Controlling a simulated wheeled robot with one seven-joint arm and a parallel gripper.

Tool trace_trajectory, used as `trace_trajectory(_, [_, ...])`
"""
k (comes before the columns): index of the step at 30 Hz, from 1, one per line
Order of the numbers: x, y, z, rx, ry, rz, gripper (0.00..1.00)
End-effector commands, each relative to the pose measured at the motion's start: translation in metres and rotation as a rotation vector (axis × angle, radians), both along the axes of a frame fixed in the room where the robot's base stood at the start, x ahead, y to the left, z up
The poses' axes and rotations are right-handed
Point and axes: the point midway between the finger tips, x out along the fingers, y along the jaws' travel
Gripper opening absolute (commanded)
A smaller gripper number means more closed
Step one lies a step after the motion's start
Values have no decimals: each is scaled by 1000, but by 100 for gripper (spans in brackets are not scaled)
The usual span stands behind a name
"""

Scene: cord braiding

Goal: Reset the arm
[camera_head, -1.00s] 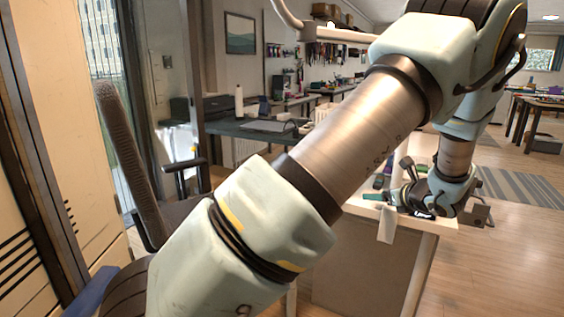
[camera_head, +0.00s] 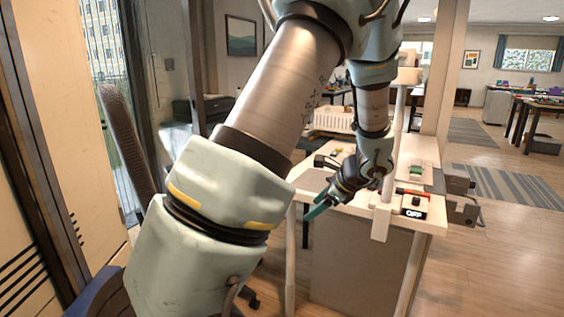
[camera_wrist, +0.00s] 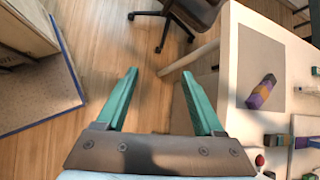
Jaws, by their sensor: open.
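My arm reaches from the lower left across the head view, bends at the top and comes down at the left side of the white bench (camera_head: 425,160). My gripper (camera_head: 313,213) has teal fingers, which point down and left beside the bench's left edge. In the wrist view the two teal fingers (camera_wrist: 158,76) stand wide apart with nothing between them. Wooden floor shows below them, and the white bench top (camera_wrist: 232,70) lies to their right. My arm hides part of the bench in the head view.
A purple and orange block (camera_wrist: 262,92) lies on a grey mat (camera_wrist: 258,55) on the bench. A small OFF sign (camera_head: 414,213) is at the bench's near right corner. A wheeled dark chair (camera_wrist: 190,12) stands beyond the fingers. A pale cabinet (camera_wrist: 25,30) is at left.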

Motion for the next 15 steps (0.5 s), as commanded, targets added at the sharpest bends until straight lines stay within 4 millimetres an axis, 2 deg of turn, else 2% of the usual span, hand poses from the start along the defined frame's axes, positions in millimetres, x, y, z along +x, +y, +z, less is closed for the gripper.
trace_trajectory(1, [-10, 26, 10, -75, 10, 124, 69])
trace_trajectory(3, [-30, 57, 16, -199, 21, 327, 69])
trace_trajectory(6, [-63, 94, 28, -383, 17, 640, 69])
trace_trajectory(9, [-95, 120, 41, -554, -10, 951, 69])
trace_trajectory(12, [-121, 137, 53, -701, -54, 1234, 69])
trace_trajectory(15, [-139, 148, 63, -813, -104, 1459, 69])
